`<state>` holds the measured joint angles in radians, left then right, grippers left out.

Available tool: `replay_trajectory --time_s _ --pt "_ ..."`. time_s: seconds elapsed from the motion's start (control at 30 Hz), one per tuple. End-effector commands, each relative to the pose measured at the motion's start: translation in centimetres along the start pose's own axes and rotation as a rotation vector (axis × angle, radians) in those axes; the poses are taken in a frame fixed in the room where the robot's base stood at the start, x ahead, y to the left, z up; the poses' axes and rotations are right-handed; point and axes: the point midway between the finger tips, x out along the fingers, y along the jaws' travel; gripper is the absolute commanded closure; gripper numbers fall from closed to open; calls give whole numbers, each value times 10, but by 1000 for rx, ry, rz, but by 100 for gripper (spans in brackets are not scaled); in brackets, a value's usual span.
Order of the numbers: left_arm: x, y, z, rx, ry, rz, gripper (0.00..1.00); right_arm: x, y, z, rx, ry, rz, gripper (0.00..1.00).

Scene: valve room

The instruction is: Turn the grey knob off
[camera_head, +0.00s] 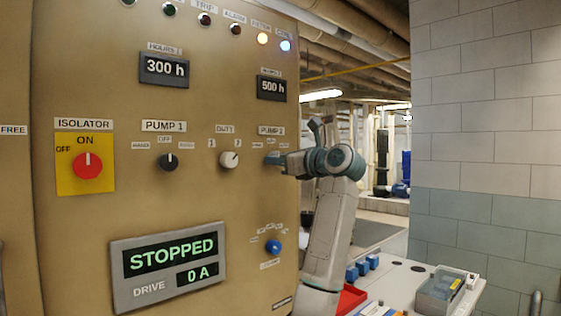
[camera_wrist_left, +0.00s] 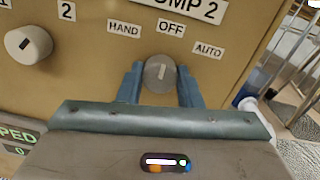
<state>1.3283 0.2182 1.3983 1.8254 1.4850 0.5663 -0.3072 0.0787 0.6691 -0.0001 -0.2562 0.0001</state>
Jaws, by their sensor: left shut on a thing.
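The grey knob (camera_wrist_left: 158,75) sits on the tan panel under the PUMP 2 label, with HAND, OFF and AUTO marks around it. Its white line points up and slightly right, toward the OFF mark (camera_wrist_left: 171,28). My left gripper (camera_wrist_left: 160,86) has its two blue fingers on either side of the knob, shut on it. My right gripper is not in view.
The white DUTY knob (camera_head: 229,160) is left of my gripper, and the black PUMP 1 knob (camera_head: 169,161) farther left. A blue knob (camera_head: 273,247) is below. The red isolator knob (camera_head: 88,166) is far left. A tiled wall (camera_head: 485,130) stands at right.

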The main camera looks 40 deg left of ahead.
Motion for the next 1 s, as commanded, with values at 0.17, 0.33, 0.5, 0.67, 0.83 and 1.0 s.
replay_trajectory --time_s 0.17,0.33,0.5,0.67,0.83,1.0 --pt "0 0 0 2 1 -1 90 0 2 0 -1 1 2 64" --pt "0 0 0 1 0 -1 90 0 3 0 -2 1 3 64" --pt "0 0 0 1 0 -1 46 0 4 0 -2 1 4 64" --pt "0 0 0 1 0 -1 46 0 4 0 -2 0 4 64" --pt "-8 -1 -2 0 1 -3 46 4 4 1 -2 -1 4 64" --pt "-37 -1 -4 -2 1 -5 46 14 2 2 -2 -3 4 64"
